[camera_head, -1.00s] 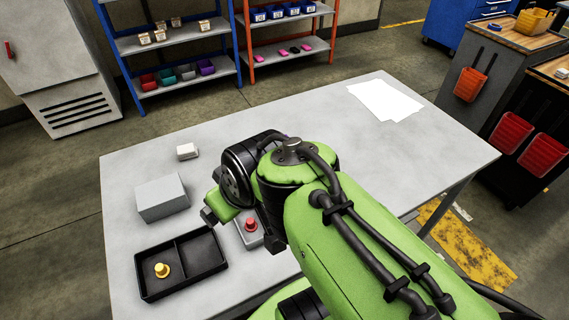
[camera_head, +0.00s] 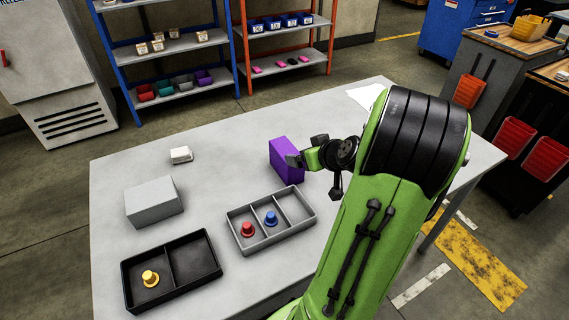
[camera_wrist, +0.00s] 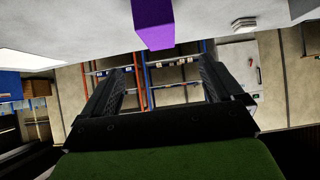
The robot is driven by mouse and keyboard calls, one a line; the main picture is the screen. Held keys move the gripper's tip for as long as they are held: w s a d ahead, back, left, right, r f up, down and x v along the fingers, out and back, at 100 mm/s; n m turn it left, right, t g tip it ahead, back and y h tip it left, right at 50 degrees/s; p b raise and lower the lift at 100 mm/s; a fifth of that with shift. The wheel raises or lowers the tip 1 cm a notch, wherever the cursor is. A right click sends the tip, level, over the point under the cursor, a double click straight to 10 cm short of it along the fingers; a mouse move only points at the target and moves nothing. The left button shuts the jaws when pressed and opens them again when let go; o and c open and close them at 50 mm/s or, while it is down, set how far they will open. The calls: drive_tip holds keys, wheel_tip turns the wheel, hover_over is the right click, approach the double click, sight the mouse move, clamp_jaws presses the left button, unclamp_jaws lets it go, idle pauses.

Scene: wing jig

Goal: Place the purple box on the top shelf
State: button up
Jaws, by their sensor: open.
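The purple box (camera_head: 286,158) stands upright on the grey table, near its middle. It also shows at the top of the wrist view (camera_wrist: 152,22). My gripper (camera_head: 305,150) is open and empty, right beside the box on its right in the head view. In the wrist view its two fingers (camera_wrist: 160,80) are spread apart, and the box is not between them. I cannot tell whether a finger touches it. A blue shelf rack (camera_head: 238,70) stands behind the table. Its uppermost visible board (camera_head: 118,5) is cut by the picture's edge.
The table (camera_head: 225,170) also holds a grey tray (camera_head: 245,246) with red and blue pegs, a black tray (camera_head: 190,290) with a yellow peg, a grey block (camera_head: 153,202) and a small white block (camera_head: 181,155). An orange rack (camera_head: 331,45) stands beside the blue one.

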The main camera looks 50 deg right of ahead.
sight(289, 152)
drive_tip(key=b+x, duration=0.2)
drive_tip(key=x, duration=1.3)
drive_tip(key=shift+w+d+f+b, duration=0.15)
drive_tip(key=shift+d+f+b, duration=0.05)
drive_tip(key=shift+b, duration=0.15)
drive_tip(key=shift+r, duration=0.1)
drive_tip(key=c, duration=1.4)
wheel_tip(289, 152, up, 10)
drive_tip(key=p, duration=0.3)
drive_tip(key=shift+c, duration=0.2)
